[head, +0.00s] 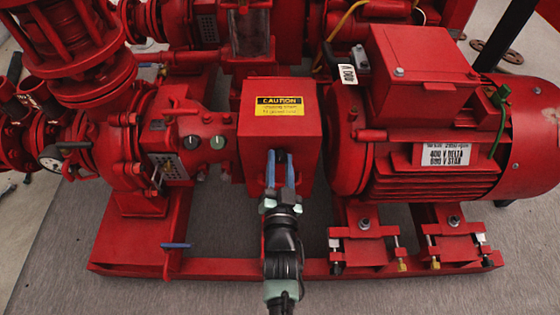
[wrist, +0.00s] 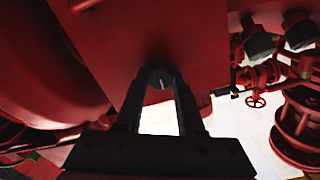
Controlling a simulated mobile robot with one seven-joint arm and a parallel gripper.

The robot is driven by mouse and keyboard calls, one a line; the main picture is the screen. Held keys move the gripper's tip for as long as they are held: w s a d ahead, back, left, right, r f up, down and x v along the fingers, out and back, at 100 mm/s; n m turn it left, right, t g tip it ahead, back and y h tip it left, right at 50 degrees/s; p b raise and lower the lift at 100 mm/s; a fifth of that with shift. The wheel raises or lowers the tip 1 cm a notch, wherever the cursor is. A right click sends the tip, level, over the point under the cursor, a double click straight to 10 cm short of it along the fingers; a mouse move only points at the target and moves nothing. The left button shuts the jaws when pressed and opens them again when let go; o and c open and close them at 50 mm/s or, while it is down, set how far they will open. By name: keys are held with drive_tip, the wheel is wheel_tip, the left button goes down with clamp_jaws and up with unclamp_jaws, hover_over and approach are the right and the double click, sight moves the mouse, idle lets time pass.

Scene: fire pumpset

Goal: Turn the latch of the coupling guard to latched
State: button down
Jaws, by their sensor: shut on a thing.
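The coupling guard (head: 252,130) is a red box with a yellow caution label, standing between the pump and the motor in the head view. In the wrist view the guard's red face (wrist: 195,40) fills the upper middle. The latch (wrist: 160,78) is a small dark knob with a pale line, low on that face. My gripper (head: 279,153) reaches the guard's front face from below. Its two fingertips (wrist: 160,77) are shut on the latch, one on each side. In the head view the fingers mostly hide the latch, and its turn position is hard to tell.
A blue-handled valve (head: 175,245) is at the front left. The red base frame (head: 210,268) runs below my arm. Grey floor in front is clear.

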drive_tip(key=c, duration=0.5)
unclamp_jaws()
drive_tip(key=shift+s, duration=0.1)
drive_tip(key=s+p, duration=0.5)
drive_tip(key=s, duration=0.8)
drive_tip(key=shift+w, duration=0.1)
